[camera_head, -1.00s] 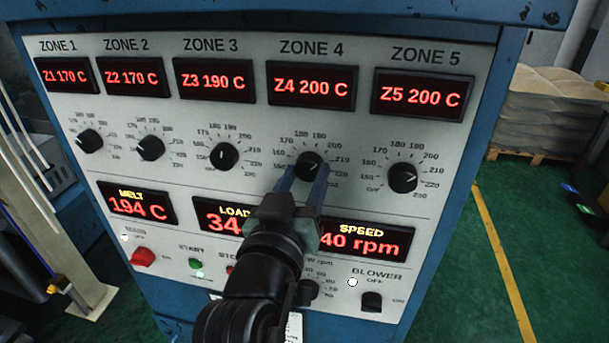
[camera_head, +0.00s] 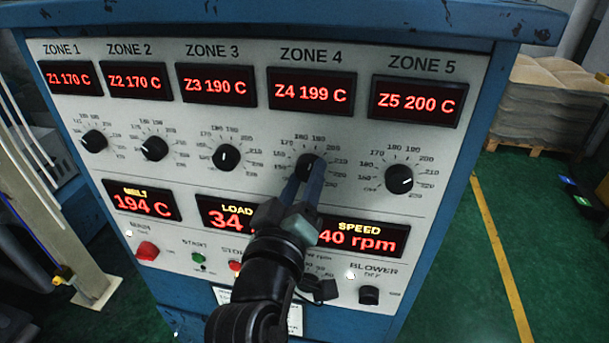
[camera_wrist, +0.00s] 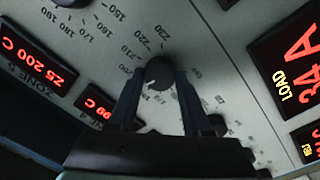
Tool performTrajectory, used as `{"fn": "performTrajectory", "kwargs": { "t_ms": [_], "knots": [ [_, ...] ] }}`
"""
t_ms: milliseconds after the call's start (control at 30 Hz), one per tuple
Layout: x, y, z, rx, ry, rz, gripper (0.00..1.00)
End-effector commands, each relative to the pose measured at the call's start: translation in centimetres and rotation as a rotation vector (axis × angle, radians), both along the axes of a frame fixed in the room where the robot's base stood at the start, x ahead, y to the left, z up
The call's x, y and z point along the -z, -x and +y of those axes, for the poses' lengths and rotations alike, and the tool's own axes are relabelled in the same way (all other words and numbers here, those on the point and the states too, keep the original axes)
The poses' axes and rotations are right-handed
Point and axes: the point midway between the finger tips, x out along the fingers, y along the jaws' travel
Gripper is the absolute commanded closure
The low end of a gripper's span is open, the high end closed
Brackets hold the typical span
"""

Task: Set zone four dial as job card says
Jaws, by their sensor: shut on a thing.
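The zone four dial (camera_head: 311,166) is a round black knob on the grey control panel (camera_head: 270,180), under the ZONE 4 display (camera_head: 312,92), which reads Z4 199 C in red. My gripper (camera_head: 309,178) reaches up to it from below, its two blue-grey fingers shut on the knob's sides. In the wrist view the knob (camera_wrist: 159,73) sits between the fingertips, with a small pale pointer mark on it. The numbered scale is partly hidden by the fingers, so I cannot tell the exact setting. No readable job card is in view.
Neighbouring knobs for zone three (camera_head: 226,157) and zone five (camera_head: 398,179) stand clear on either side. Below are the speed display (camera_head: 362,239), a red button (camera_head: 147,251) and the blower switch (camera_head: 369,295).

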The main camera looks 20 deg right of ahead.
Motion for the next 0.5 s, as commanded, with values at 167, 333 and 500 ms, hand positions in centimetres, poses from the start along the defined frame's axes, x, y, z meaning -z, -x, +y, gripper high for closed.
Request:
{"fn": "performTrajectory", "kwargs": {
  "t_ms": [167, 333, 500],
  "knots": [
    [0.03, 0.00, 0.01, 0.000, 0.003, 0.002, 1.00],
    [0.03, 0.00, 0.01, 0.000, 0.002, 0.002, 1.00],
    [0.03, 0.00, 0.01, 0.000, 0.002, 0.002, 0.22]
  ]
}}
